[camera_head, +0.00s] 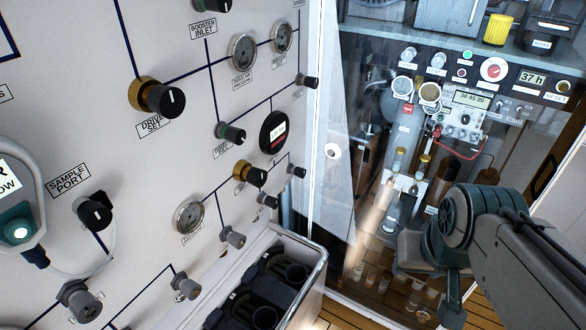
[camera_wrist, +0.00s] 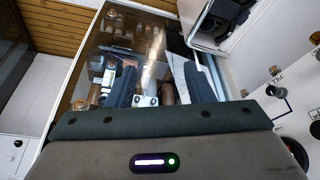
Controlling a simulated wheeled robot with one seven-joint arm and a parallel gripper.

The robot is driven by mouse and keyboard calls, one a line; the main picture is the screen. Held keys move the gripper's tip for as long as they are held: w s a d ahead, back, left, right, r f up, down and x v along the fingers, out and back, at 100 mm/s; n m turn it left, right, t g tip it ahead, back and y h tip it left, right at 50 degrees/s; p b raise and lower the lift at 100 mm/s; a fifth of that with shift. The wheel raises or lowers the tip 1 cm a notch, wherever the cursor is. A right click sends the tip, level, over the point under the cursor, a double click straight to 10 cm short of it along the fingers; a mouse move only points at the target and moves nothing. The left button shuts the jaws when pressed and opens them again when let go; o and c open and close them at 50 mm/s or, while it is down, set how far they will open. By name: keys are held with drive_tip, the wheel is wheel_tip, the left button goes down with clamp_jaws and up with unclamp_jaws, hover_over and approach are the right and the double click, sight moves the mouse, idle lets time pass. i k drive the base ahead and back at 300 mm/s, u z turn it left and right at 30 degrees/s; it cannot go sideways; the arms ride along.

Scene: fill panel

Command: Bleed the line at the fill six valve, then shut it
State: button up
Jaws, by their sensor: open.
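The white valve panel (camera_head: 150,230) fills the left of the head view. Several small valves sit along its lower part, including grey-capped ones (camera_head: 232,237) and (camera_head: 184,286) and a brass-collared black knob (camera_head: 249,174). Their labels are too small or turned away to read, so I cannot tell which is fill six. In the wrist view, a label starting with "FIL" stands above a dark knob (camera_wrist: 276,91) at the right edge. My gripper (camera_wrist: 160,88) is open and empty, its fingers pointing at a glass-fronted cabinet, away from the panel. In the head view my arm is at the lower right.
A white bin (camera_head: 303,292) holding black devices juts out below the panel. A glass-fronted cabinet (camera_head: 345,200) with instruments stands at the right. A grey handheld unit (camera_head: 20,225) hangs at the left. Open space lies between my arm and the panel.

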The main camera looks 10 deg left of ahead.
sight(300, 172)
drive_tip(key=k, duration=1.2)
drive_tip(key=u, duration=0.65)
drive_tip(key=i, duration=0.95)
drive_tip(key=z, duration=0.65)
